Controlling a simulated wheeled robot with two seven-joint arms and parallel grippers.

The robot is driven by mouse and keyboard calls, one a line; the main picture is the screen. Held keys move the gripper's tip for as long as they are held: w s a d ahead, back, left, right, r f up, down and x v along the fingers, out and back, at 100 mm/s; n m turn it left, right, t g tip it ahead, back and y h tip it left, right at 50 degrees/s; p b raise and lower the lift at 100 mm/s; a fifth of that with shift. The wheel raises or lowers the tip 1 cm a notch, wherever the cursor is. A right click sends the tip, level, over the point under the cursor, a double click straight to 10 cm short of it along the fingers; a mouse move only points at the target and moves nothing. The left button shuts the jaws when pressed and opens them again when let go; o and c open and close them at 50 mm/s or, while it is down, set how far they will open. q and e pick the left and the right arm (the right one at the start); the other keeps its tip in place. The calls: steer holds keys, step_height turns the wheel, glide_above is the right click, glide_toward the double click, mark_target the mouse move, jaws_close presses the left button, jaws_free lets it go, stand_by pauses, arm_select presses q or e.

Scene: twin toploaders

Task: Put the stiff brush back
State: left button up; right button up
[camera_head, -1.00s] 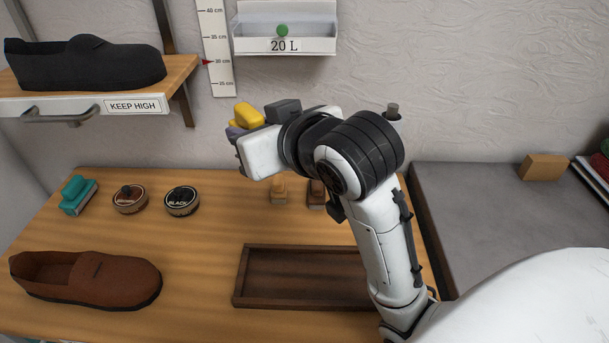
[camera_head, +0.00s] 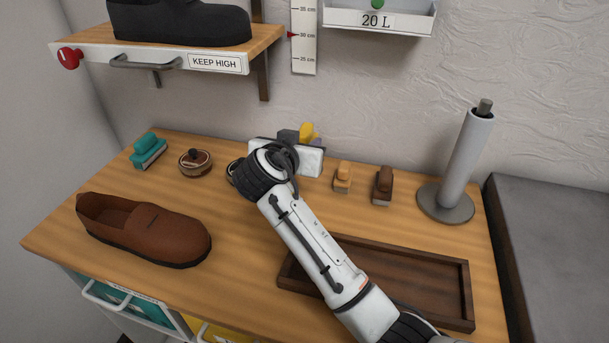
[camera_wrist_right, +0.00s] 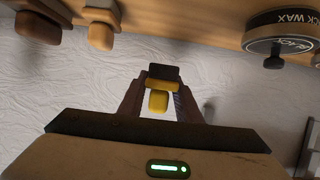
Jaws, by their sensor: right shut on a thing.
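My right gripper (camera_head: 306,140) is in front of the wall, above the back of the worktop, left of two small upright brushes. Its white hand hides most of the fingers. It is shut on a yellow and black thing, likely the stiff brush (camera_head: 307,130). In the right wrist view the brush (camera_wrist_right: 158,102) sits between the two fingers (camera_wrist_right: 160,110), its black part at the far end. A light wood brush (camera_head: 343,177) and a dark brown brush (camera_head: 382,186) stand on the worktop. A teal brush (camera_head: 149,150) is at the back left. My left gripper is not in view.
A dark wooden tray (camera_head: 455,315) lies empty at the front right. A brown shoe (camera_head: 145,230), a tin (camera_head: 195,162) and a partly hidden black wax tin (camera_wrist_right: 280,30) are at left. A grey post (camera_head: 468,160) stands back right. A shelf (camera_head: 270,40) overhangs the left.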

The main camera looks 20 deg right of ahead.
mark_target(304, 180)
step_height(304, 180, down, 7)
steer(key=shift+f, duration=0.15)
stand_by(0.4)
steer(key=shift+f, duration=0.2)
steer(key=o, duration=1.1)
steer(key=shift+r, duration=0.1)
